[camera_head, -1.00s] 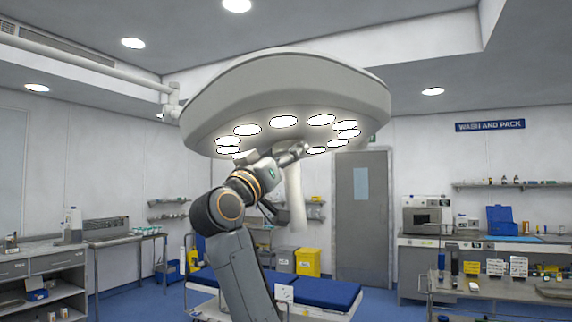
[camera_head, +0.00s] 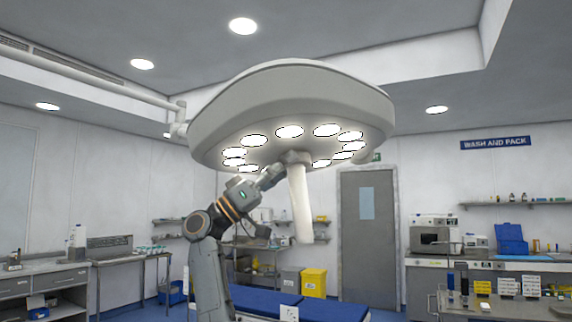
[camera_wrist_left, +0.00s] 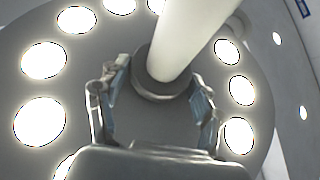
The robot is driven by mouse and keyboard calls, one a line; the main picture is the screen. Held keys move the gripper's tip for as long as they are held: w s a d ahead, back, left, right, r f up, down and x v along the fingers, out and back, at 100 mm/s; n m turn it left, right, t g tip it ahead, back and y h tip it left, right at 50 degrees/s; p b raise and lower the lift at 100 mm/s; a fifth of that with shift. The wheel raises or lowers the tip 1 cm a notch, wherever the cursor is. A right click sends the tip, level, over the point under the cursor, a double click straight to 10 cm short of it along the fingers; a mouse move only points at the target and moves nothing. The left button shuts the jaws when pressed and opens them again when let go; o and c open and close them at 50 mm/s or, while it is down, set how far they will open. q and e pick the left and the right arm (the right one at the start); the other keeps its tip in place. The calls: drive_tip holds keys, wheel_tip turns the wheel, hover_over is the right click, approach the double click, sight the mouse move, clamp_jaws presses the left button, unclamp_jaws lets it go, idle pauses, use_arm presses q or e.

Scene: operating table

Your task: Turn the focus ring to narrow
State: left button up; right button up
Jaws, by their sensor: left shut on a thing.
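A big pale surgical lamp (camera_head: 290,105) hangs overhead with a ring of lit round bulbs underneath. A white handle (camera_head: 301,205) hangs down from its middle. The grey focus ring (camera_head: 294,157) is the collar at the handle's top; it also shows dark grey in the left wrist view (camera_wrist_left: 160,88). My left gripper (camera_head: 280,168) reaches up to the collar from the left. In the left wrist view, its two fingers (camera_wrist_left: 160,98) stand on either side of the collar and are shut on it. Exact finger contact is hard to see. My right gripper is not in view.
A blue-topped operating table (camera_head: 250,302) stands below the lamp. The lamp's support arm (camera_head: 80,68) runs along the upper left. A grey door (camera_head: 368,240), yellow bin (camera_head: 314,282) and benches line the walls. Air around the handle's right side is clear.

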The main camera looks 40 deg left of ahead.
use_arm(q)
drive_tip(key=shift+a+m+g+h, duration=0.1)
drive_tip(key=shift+m+g+h, duration=0.65)
drive_tip(key=shift+h, duration=0.35)
drive_tip(key=shift+w+g+h, duration=0.1)
drive_tip(key=shift+g+h, duration=0.2)
drive_tip(key=shift+g, duration=0.05)
drive_tip(key=o, duration=1.2)
drive_tip(key=shift+c, duration=0.2)
drive_tip(key=v, duration=1.2)
drive_tip(key=shift+f, duration=0.15)
